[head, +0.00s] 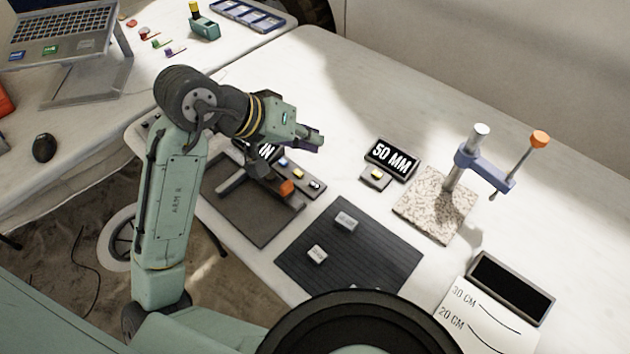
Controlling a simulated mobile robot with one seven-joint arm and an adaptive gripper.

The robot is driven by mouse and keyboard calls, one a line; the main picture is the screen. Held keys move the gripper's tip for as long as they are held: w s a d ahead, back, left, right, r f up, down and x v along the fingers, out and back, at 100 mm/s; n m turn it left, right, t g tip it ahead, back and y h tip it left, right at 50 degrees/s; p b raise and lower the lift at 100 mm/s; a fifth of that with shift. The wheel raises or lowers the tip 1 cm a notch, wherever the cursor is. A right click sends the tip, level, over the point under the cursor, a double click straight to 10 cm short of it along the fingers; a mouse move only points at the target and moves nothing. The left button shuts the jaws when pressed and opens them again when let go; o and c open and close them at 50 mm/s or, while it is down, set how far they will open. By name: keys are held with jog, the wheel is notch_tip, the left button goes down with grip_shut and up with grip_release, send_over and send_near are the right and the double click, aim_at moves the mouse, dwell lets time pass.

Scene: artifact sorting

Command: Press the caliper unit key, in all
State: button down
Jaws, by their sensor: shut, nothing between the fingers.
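A dark caliper (232,181) with an orange part (287,187) lies on a grey mat (246,219) at the picture's centre left. Its display (266,151) shows "IN"; the rest of the readout is hidden behind my arm. Beside the display is a row of small keys: a blue one (283,162), a yellow one (296,173) and a pale one (315,185). Which is the unit key I cannot tell. My gripper (316,143) is shut and empty, pointing right, and appears above and behind the keys. Contact with any key is not visible.
A "50 MM" display (391,157) with a yellow-topped block (377,174) stands right of the gripper. A speckled stone base (418,213) carries a post and orange-knobbed arm. The table's back right is clear.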

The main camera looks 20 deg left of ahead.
aim_at(311, 183)
notch_tip(311, 183, down, 9)
jog(key=b, duration=0.7)
jog(key=shift+r, duration=0.1)
jog(key=shift+b, duration=0.3)
dwell(0.9)
jog(key=shift+f+b, duration=0.3)
jog(key=shift+f, duration=0.1)
jog(key=shift+s+f+b, duration=0.1)
jog(key=shift+f+b, duration=0.5)
jog(key=shift+f, duration=0.15)
dwell(0.9)
jog(key=shift+r, duration=0.1)
jog(key=shift+r+p, duration=0.3)
jog(key=shift+p, duration=0.15)
